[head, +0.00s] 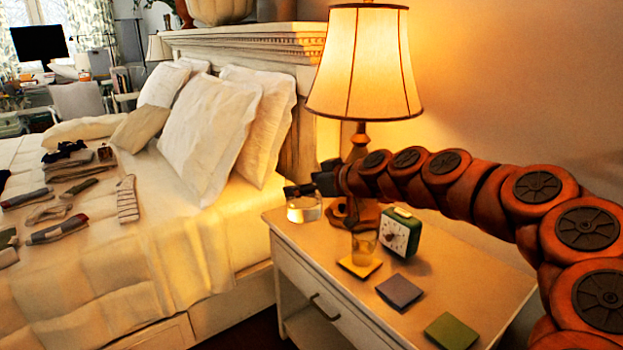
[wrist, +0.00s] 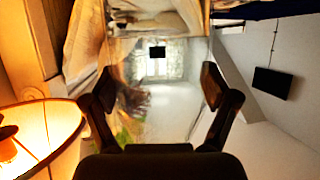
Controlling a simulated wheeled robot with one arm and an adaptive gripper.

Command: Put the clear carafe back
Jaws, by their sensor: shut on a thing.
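The clear carafe (head: 304,210) shows in the head view at the far left end of the nightstand, roughly upright, with clear liquid low in it. My gripper (head: 300,189) reaches in from the right and is shut on the carafe's upper part. The gripper hides the carafe's top. I cannot tell whether its base touches the nightstand. In the wrist view, the fingers of my gripper (wrist: 158,85) stand on either side of the see-through carafe (wrist: 170,112), and the room shows through it.
Purple (head: 399,291) and green (head: 452,331) coasters lie nearer, bare. The bed (head: 150,265) with laundry is left.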

